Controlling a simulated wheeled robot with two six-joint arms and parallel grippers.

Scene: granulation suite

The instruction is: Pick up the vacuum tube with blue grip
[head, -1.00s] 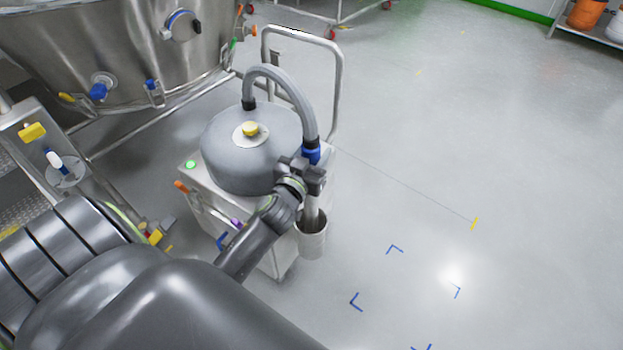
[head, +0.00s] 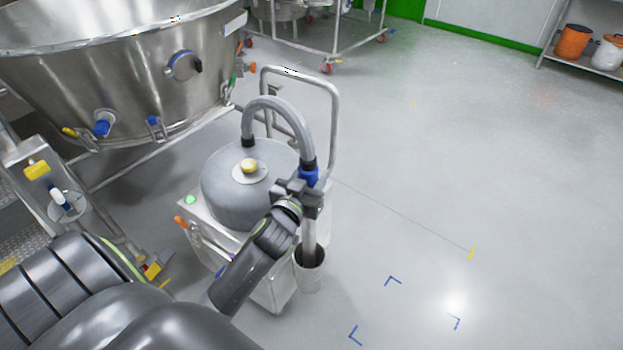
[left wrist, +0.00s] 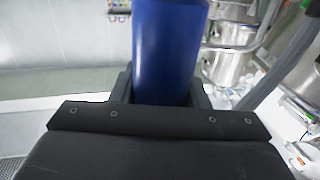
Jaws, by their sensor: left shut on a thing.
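The vacuum tube (head: 309,236) is a grey metal pipe with a blue grip (head: 309,175), joined at its top to a grey hose (head: 283,108). Its lower end is in or just above a metal cup (head: 309,272) on the side of the vacuum unit. My left gripper (head: 308,190) is shut on the tube at the blue grip. In the left wrist view the blue grip (left wrist: 168,50) stands upright between the fingers, filling the gap. The gripper hides part of the grip in the head view. My right gripper is not in view.
The vacuum unit (head: 235,205) has a round grey lid with a yellow knob (head: 249,166) and a metal push handle (head: 334,110) behind. A large steel vessel (head: 110,60) stands at the upper left. The floor to the right is clear, with blue corner marks.

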